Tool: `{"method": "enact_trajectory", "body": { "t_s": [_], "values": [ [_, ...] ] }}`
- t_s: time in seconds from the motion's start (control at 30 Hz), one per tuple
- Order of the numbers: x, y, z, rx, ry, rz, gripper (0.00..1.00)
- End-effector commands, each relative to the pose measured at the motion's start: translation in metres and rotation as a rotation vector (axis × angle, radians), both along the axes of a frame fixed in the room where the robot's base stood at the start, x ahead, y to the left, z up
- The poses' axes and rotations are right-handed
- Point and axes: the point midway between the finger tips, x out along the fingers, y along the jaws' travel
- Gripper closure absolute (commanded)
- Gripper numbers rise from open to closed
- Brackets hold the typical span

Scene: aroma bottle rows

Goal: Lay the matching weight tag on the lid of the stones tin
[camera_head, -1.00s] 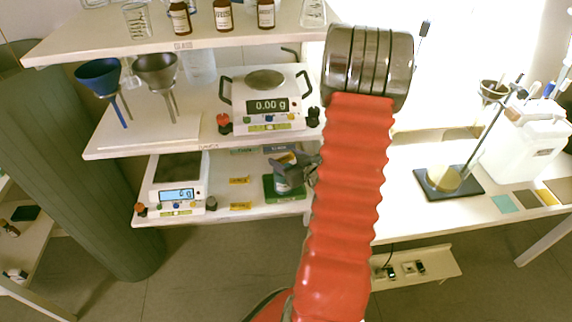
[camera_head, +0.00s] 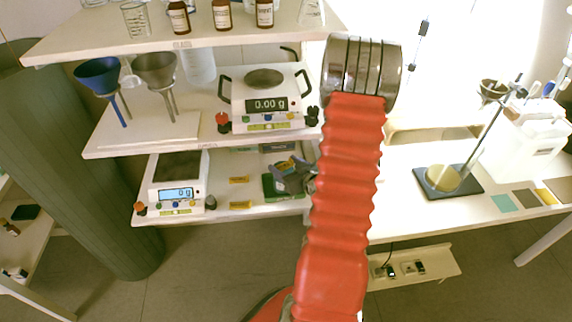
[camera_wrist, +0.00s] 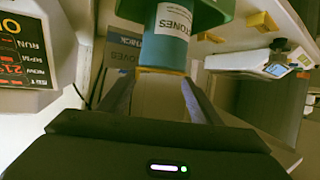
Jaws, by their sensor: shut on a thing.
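The stones tin (camera_wrist: 168,40), blue with a white STONES label, shows at the top of the wrist view against a green base (camera_wrist: 205,10). My gripper (camera_head: 294,179) is over the tin there. In the wrist view my gripper (camera_wrist: 160,80) is shut on a pale flat tag (camera_wrist: 163,98) with a yellowish edge. The tag lies close to the lid end of the tin; I cannot tell whether they touch. The tag's marking is unreadable.
Two yellow tags (camera_head: 240,180) (camera_head: 241,205) lie on the lower shelf, left of the tin. A scale (camera_head: 178,185) stands further left.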

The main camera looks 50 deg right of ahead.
Motion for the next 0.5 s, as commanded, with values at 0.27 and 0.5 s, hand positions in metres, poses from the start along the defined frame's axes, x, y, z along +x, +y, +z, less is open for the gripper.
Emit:
{"method": "enact_trajectory", "body": {
  "t_s": [0.27,0.5],
  "values": [
    [-0.0004,-0.0003,-0.0015,0.0,0.0,-0.001,0.28],
    [-0.0006,-0.0006,-0.0015,0.001,0.0,-0.001,0.23]
  ]
}}
